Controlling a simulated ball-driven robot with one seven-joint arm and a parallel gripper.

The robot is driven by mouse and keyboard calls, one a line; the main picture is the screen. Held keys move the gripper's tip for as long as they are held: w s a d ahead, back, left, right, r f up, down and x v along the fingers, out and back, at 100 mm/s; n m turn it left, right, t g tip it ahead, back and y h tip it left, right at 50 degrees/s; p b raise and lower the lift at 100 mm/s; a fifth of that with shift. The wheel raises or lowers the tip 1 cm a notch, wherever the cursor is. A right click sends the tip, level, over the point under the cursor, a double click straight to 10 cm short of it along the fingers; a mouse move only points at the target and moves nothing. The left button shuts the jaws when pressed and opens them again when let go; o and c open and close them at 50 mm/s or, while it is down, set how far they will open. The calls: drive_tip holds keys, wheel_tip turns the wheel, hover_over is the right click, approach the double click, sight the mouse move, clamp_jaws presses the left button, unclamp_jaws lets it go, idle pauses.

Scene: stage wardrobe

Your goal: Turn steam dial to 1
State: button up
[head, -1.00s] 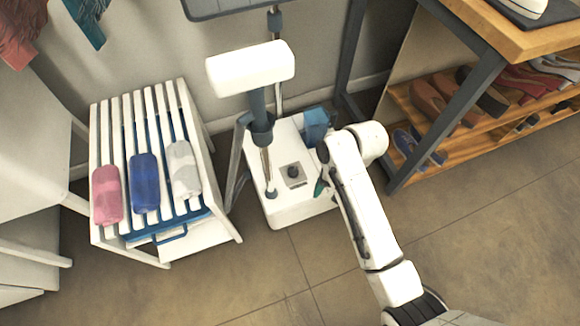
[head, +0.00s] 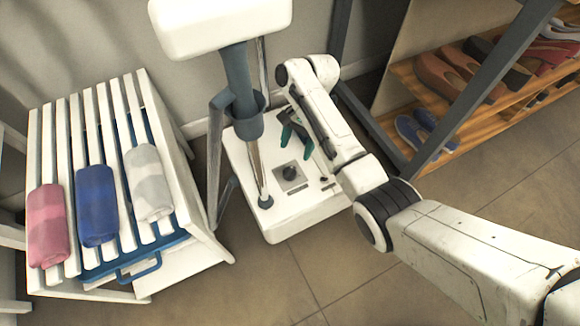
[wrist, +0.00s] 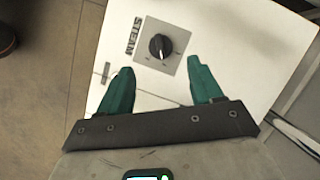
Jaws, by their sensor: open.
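The steam dial (wrist: 160,47) is a black round knob with a pale pointer line on a grey square plate. The word STEAM is printed beside the plate in the wrist view. The dial (head: 289,173) sits on top of the white steamer base (head: 290,214) in the head view. My gripper (wrist: 165,78) is open, its two green fingers apart and empty. In the wrist view the dial lies ahead of and between the fingertips, apart from them. My gripper (head: 296,136) also shows in the head view, above the base and just behind the dial. The scale numbers are too small to read.
The steamer's grey pole (head: 238,85) rises left of the dial. A white slatted rack (head: 150,100) with rolled pink, blue and grey cloths stands at left. A wooden shoe shelf (head: 455,120) with a dark metal leg is at right. Floor in front is clear.

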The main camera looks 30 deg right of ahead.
sight(290, 170)
drive_tip(key=b+x, duration=0.3)
drive_tip(key=x, duration=0.5)
drive_tip(key=shift+c, duration=0.5)
drive_tip(key=c, duration=0.9)
